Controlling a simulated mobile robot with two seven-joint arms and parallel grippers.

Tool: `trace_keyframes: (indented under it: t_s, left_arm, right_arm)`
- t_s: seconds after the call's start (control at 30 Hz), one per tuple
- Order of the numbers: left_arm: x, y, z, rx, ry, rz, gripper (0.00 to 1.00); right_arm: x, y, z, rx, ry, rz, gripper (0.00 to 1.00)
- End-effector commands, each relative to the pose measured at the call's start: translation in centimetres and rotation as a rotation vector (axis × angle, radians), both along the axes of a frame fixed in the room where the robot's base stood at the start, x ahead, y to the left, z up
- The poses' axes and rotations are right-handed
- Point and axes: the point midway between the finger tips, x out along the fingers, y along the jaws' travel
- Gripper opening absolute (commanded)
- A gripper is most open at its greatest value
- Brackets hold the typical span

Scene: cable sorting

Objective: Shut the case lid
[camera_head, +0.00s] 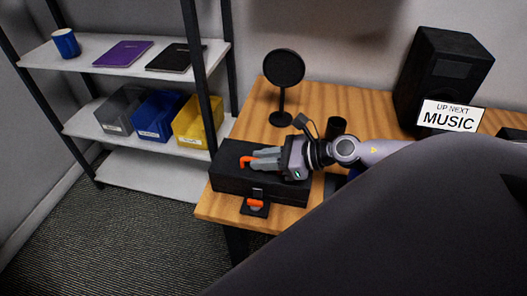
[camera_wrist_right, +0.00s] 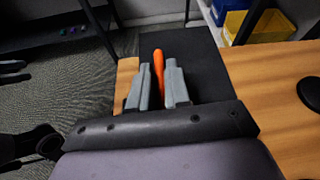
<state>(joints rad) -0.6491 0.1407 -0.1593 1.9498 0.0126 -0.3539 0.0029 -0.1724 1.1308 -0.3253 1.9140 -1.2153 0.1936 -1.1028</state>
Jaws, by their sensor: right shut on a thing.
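The black case (camera_head: 232,184) sits at the left end of the wooden table, and its lid (camera_head: 228,152) looks flat and level on top. A latch shows on the front face. My right gripper (camera_head: 256,160) lies low over the lid, its grey fingers pointing left. It is shut on an orange piece (camera_head: 244,161), which also shows between the fingers in the wrist view (camera_wrist_right: 158,66). Whether that piece is fixed to the lid I cannot tell. The case's dark top (camera_wrist_right: 200,60) fills the middle of the wrist view. My left gripper is not in view.
A small black item with an orange part (camera_head: 256,204) is at the case's front. A shelf (camera_head: 140,170) with bins is left.

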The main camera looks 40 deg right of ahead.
Motion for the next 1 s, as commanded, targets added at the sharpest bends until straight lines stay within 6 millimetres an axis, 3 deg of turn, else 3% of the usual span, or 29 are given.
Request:
trace_keyframes:
  t_s: [0.5, 0.53, 0.6, 1.0]
  left_arm:
    - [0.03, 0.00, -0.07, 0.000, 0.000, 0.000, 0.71]
    - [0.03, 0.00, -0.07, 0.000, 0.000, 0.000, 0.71]
    - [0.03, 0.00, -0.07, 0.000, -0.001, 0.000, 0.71]
    - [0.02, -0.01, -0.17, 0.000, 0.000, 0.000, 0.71]
  right_arm:
    - [-0.32, 0.20, -0.66, 0.004, 0.014, 0.004, 0.00]
    - [-0.34, 0.21, -0.68, 0.004, 0.014, 0.004, 0.20]
    - [-0.34, 0.23, -0.67, 0.005, 0.014, 0.004, 0.38]
    - [-0.28, -0.07, -0.33, 0.003, 0.006, -0.001, 0.38]
